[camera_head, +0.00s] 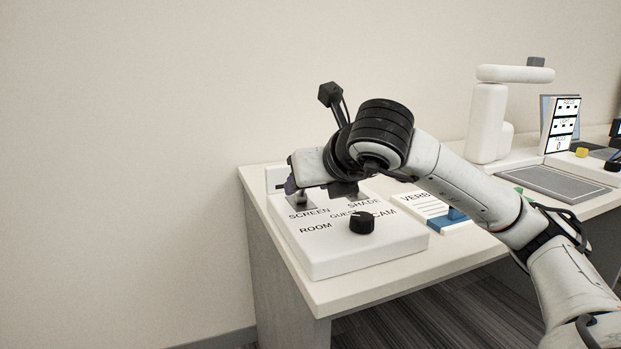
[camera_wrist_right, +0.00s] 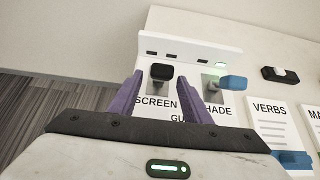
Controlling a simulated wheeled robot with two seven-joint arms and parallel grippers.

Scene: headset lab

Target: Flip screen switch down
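The white control panel (camera_head: 345,257) has a SCREEN switch and a SHADE switch. In the right wrist view the screen switch (camera_wrist_right: 161,73) has a black tip on a grey plate above the SCREEN label. In the head view its plate (camera_head: 301,207) shows under my right gripper, which covers much of it. My right gripper (camera_head: 291,187) is open, its purple fingers (camera_wrist_right: 161,84) apart on either side of the screen switch. I cannot tell whether they touch it. The shade switch (camera_wrist_right: 232,82) has a blue tip, just right of the right finger. My left gripper is not in view.
A black knob (camera_head: 362,222) stands on the panel near the CAM label. A VERBS card (camera_head: 420,205) with a blue piece lies to the right. A white column-shaped device (camera_head: 487,122) stands further back. The table (camera_head: 335,295) ends left of the panel.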

